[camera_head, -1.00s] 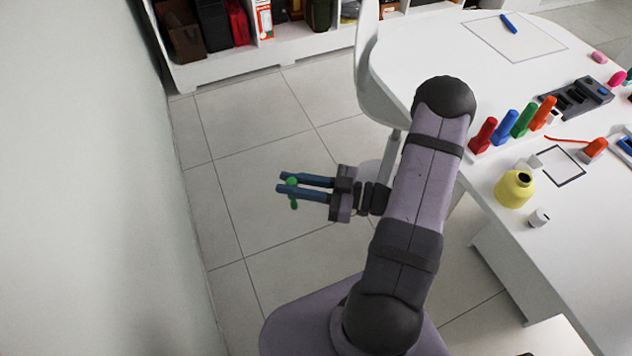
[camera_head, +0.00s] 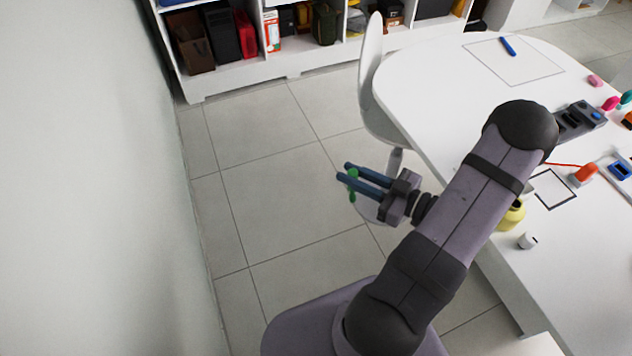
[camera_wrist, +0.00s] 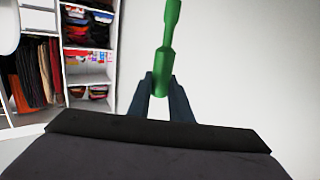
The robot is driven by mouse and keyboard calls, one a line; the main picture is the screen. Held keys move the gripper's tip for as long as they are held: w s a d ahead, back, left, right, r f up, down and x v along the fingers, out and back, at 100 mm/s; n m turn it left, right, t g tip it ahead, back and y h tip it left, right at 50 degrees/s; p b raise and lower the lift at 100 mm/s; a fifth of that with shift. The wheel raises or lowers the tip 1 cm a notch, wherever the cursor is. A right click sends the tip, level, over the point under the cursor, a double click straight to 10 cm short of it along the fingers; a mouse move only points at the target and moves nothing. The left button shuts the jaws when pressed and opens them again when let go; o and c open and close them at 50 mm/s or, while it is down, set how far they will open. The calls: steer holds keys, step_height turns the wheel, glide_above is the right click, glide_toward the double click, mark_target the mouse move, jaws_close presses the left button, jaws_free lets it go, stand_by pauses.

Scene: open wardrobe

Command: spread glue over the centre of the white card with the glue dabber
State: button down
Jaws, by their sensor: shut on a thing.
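My gripper (camera_head: 345,171) is shut on a slim green tool (camera_head: 352,185), which looks like the glue dabber. In the wrist view the green dabber (camera_wrist: 166,65) stands up between my two fingertips (camera_wrist: 160,88), its thin end at the top edge. The gripper is over open floor, left of the table and apart from it. A small white card with a black border (camera_head: 553,188) lies on the table beside a yellow bottle (camera_head: 511,215), which my arm partly hides. A larger white sheet (camera_head: 490,58) lies farther back with a blue marker (camera_head: 508,46) on it.
The white table (camera_head: 425,90) fills the right side. A white chair (camera_head: 371,75) stands at its left edge, close behind my gripper. A white cap (camera_head: 527,241) and an orange-red object (camera_head: 584,174) are near the card. A wardrobe (camera_head: 290,65) is at the back; the floor at left is clear.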

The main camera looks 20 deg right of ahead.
steer(key=s+d+r+m+h+p, duration=0.1)
steer(key=s+d+r+h+p, duration=0.1)
steer(key=s+d+r, duration=0.3)
steer(key=s+d+r+m+h+p, duration=0.1)
steer(key=s+d+r+h+p, duration=0.2)
steer(key=d, duration=1.1)
steer(key=s+d+r+m+h+p, duration=0.1)
steer(key=s+d+r+p, duration=0.3)
steer(key=s+d+r, duration=0.5)
steer(key=shift+s+d+m+h+p, duration=0.3)
steer(key=shift+s+d+m+h, duration=0.1)
steer(key=shift+s+d+h, duration=0.4)
steer(key=shift+a+f, duration=0.1)
steer(key=shift+s+f, duration=0.1)
steer(key=shift+f, duration=0.15)
steer(key=shift+f+b, duration=2.65)
steer(key=shift+f, duration=0.15)
steer(key=shift+f+b, duration=0.3)
steer(key=shift+f, duration=0.3)
steer(key=shift+r, duration=0.1)
